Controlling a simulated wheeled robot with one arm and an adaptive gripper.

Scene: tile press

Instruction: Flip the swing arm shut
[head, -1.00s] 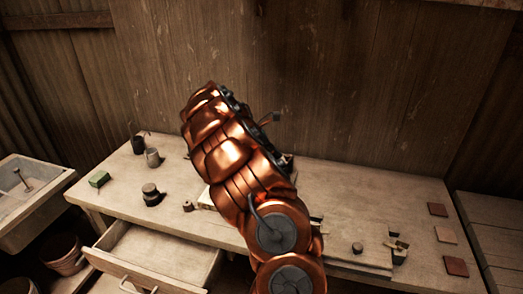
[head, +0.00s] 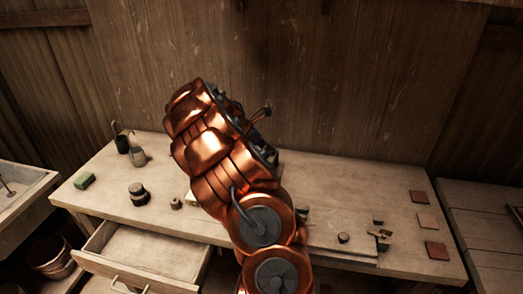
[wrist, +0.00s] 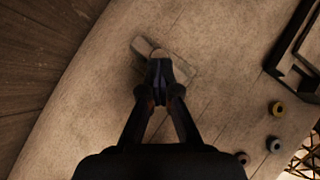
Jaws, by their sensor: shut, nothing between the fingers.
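In the wrist view my gripper (wrist: 158,72) has its fingers together and empty. It points down over a pale flat slab (wrist: 183,67) on the bench; I cannot tell whether the fingertips touch it. A dark angular frame (wrist: 292,70) lies at the right edge of that view. I cannot tell which part is the swing arm. In the head view my copper arm covers the middle of the bench, hiding my fingertips and most of what stands behind it. A thin piece with a brownish end (head: 263,112) sticks out beyond my arm; I cannot tell what it belongs to.
A drawer (head: 150,255) stands open at the front. A wooden wall rises behind.

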